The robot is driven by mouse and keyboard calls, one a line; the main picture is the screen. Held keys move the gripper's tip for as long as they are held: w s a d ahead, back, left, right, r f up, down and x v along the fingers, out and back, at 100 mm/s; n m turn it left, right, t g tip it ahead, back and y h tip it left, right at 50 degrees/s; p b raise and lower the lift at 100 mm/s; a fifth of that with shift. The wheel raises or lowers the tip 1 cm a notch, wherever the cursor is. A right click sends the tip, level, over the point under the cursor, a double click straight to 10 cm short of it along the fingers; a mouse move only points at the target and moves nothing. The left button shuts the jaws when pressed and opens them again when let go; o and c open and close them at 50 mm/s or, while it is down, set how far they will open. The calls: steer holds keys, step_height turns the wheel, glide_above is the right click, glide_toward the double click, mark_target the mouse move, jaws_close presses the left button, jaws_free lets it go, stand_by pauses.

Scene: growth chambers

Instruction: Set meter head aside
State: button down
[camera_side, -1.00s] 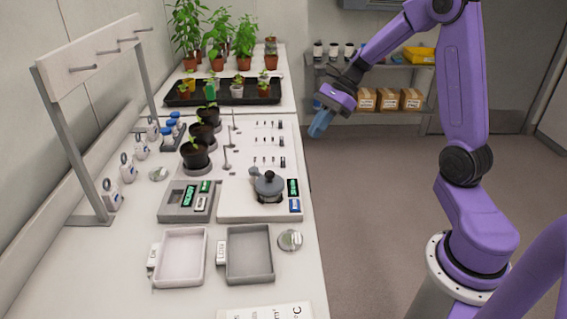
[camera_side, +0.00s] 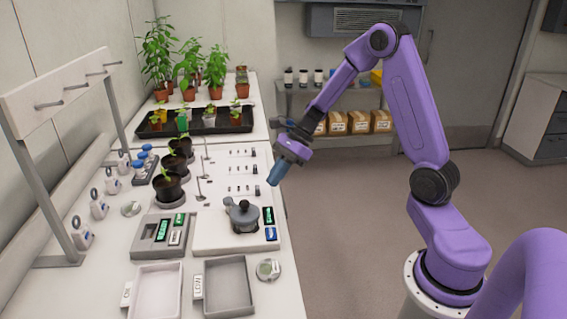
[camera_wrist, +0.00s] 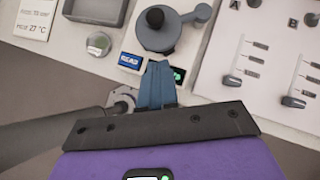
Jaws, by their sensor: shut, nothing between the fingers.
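A grey round head with a black knob and a short side arm, which looks like the meter head (camera_side: 243,216), stands on the white board (camera_side: 212,240) on the bench. It shows in the wrist view (camera_wrist: 172,36) at the top middle, with its knob upright toward the camera. My gripper (camera_side: 273,182) is above the bench's right edge, beyond and to the right of the head, and apart from it. Its blue fingers (camera_wrist: 155,72) are shut and empty. In the wrist view they overlap the board's edge and partly hide a green display.
Two trays, one pale (camera_side: 157,291) and one grey (camera_side: 249,287), sit in front of the board. A round dish (camera_side: 268,269) is beside them. A grey display unit (camera_side: 151,242) and dark plant pots (camera_side: 168,188) stand left.

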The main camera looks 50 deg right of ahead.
mark_target(247, 208)
steer(key=x, duration=0.3)
steer(key=shift+a+f, duration=0.1)
steer(key=shift+a, duration=0.05)
steer(key=shift+w+a+f, duration=0.1)
steer(key=shift+w+a, duration=0.1)
steer(key=shift+a, duration=0.35)
steer(key=shift+w+a, duration=0.15)
steer(key=shift+a, duration=0.4)
steer(key=shift+w+a, duration=0.25)
steer(key=shift+a, duration=0.35)
